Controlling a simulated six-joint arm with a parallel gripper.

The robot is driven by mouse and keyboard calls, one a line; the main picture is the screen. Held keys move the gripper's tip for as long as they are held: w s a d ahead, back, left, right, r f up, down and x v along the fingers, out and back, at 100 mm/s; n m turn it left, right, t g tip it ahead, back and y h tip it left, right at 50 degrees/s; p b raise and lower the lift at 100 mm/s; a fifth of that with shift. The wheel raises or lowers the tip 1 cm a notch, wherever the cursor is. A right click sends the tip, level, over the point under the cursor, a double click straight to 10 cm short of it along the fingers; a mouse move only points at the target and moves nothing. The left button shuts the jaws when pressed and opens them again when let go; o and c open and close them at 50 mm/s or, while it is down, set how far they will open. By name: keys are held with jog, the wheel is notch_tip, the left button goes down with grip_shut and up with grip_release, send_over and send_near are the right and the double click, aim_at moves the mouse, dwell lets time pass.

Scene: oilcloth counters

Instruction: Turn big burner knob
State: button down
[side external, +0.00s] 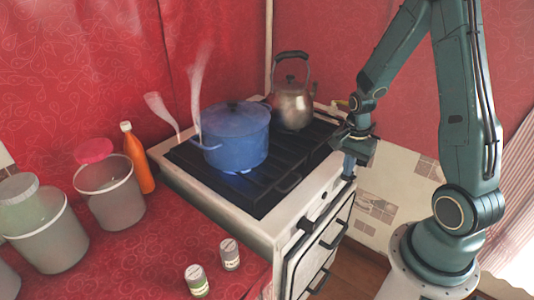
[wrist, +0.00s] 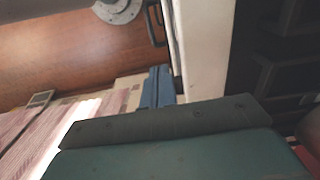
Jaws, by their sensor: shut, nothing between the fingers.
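The white stove (side external: 262,225) stands in the middle of the side view, with its front panel facing lower right. A dark knob-like part (side external: 306,224) shows on the front panel near its left end, and a smaller dark spot (side external: 323,195) lies further along; I cannot tell which is the big burner knob. My gripper (side external: 348,175) points down at the right end of the front panel, shut and empty. Whether it touches a knob is hidden. In the wrist view, the blue fingers (wrist: 158,84) are together beside the stove's pale front edge (wrist: 198,50).
A blue pot (side external: 236,138) sits over a blue flame, with a steel kettle (side external: 292,105) behind it. Oven door handles (side external: 334,234) stick out below the panel. Tubs, an orange bottle (side external: 138,160) and two small jars (side external: 229,254) stand on the red counter (side external: 150,250).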

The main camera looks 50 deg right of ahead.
jog(key=c, duration=2.2)
grip_release()
jog(key=shift+a+r, duration=0.4)
jog(key=shift+r, duration=0.2)
jog(key=shift+a+r, duration=0.35)
jog(key=shift+r, duration=0.2)
jog(key=c, duration=1.5)
grip_release()
jog(key=o, duration=0.4)
jog(key=shift+s+d+m, duration=0.1)
jog(key=shift+d+m, duration=0.15)
jog(key=shift+m, duration=0.15)
jog(key=shift+o, duration=1)
jog(key=shift+s+d+m, duration=0.1)
jog(key=shift+d+m, duration=0.2)
jog(key=shift+m, duration=0.1)
jog(key=m+t, duration=0.4)
jog(key=m, duration=1)
send_near(352, 176)
notch_tip(352, 176, up, 4)
jog(key=s+a, duration=0.1)
jog(key=s, duration=0.1)
jog(key=shift+d+r+m+t, duration=0.15)
jog(key=shift+d+m+t, duration=0.15)
jog(key=shift+m, duration=0.3)
jog(key=shift+w, duration=0.1)
jog(key=shift+x, duration=6.85)
